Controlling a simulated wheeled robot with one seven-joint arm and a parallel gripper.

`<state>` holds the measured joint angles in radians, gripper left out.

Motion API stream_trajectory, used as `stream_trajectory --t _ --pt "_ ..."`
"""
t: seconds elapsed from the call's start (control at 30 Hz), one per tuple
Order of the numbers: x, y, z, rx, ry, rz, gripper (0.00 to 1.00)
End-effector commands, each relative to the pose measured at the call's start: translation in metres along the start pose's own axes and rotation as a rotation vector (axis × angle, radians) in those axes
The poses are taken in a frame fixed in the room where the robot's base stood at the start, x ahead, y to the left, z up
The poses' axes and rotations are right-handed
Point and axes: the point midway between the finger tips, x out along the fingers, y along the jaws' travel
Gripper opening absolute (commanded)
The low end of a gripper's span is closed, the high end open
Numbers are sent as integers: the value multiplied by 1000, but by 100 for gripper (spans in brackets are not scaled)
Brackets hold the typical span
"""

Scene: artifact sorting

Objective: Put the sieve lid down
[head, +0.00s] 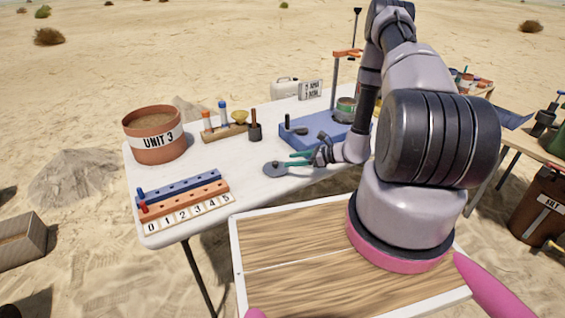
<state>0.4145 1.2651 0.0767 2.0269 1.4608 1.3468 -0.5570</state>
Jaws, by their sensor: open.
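The sieve lid (281,169), a flat grey disc with a small darker knob, appears to lie on the white table near its front edge. My gripper (296,159), with teal fingers, reaches in from the right just above and beside the lid. Its fingers are apart, one on the far side and one toward the near side. I cannot tell whether a finger touches the lid. The arm hides part of the table behind it.
A blue tray (303,137) stands behind the gripper. A terracotta "UNIT 3" bucket (154,146), a wooden rack (225,132) and blue and orange peg strips (183,184) with number tiles (186,213) occupy the left. White table (225,165) is bare between them and the lid.

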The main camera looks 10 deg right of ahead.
Motion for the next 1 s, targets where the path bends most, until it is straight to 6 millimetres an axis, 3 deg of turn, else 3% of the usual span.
stream_trajectory --t 0.1,0.3,0.53,0.63,0.77,1.0 --pt "-25 -1 0 1 0 -4 61" --pt "-49 0 0 0 0 -1 61" --pt "-55 0 1 -2 0 2 61" --pt "-56 -1 12 -26 0 16 61" --pt "-63 -3 56 -130 4 81 61" --pt "-90 19 173 -442 59 272 61"
